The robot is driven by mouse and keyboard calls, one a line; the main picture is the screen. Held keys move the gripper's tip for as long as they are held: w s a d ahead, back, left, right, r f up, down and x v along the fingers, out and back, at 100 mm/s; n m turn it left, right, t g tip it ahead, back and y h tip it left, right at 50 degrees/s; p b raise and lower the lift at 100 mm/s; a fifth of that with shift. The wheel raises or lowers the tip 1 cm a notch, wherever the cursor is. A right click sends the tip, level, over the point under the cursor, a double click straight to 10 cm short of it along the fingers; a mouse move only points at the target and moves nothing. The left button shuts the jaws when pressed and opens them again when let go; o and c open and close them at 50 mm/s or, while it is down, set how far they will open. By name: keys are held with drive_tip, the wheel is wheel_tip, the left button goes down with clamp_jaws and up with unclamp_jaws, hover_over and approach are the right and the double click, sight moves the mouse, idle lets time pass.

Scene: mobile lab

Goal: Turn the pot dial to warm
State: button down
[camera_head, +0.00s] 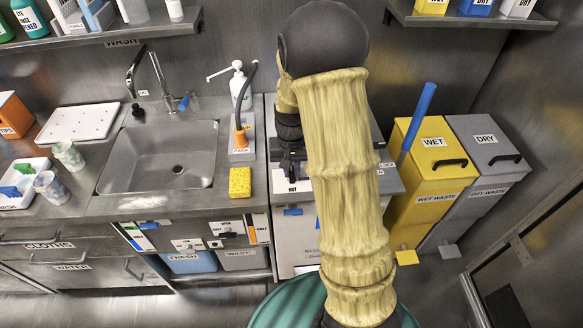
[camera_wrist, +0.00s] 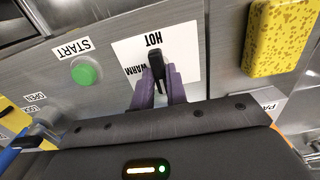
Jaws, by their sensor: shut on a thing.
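The pot dial (camera_wrist: 156,58) is a black bar knob on a white label plate (camera_wrist: 185,47) in the wrist view. Its visible end points toward the word HOT, which appears upside down. The word WARM lies left of the dial and is partly hidden by a finger. My gripper (camera_wrist: 158,76) has its two purple fingers closed on either side of the dial. In the head view my arm covers most of the pot unit, and the dial cannot be made out there; a label ending in HOT shows beside my wrist.
A green START button (camera_wrist: 84,74) is left of the dial in the wrist view. A yellow sponge (camera_wrist: 280,38) is to the right; it also lies by the sink (camera_head: 240,182). Yellow wet (camera_head: 428,165) and grey dry (camera_head: 485,160) waste bins stand right of my arm.

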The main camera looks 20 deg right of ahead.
drive_tip(key=shift+r+m, duration=0.1)
drive_tip(key=shift+m, duration=0.3)
drive_tip(key=m+p, duration=0.3)
drive_tip(key=shift+r+m, duration=0.1)
drive_tip(key=shift+m, duration=0.2)
drive_tip(key=m+p, duration=0.3)
drive_tip(key=m, duration=0.1)
drive_tip(key=m+p, duration=0.3)
drive_tip(key=m, duration=0.2)
drive_tip(key=m+p, duration=0.3)
drive_tip(key=m, duration=0.1)
drive_tip(key=shift+w, duration=0.1)
drive_tip(key=c, duration=1.4)
unclamp_jaws()
drive_tip(key=shift+f, duration=0.2)
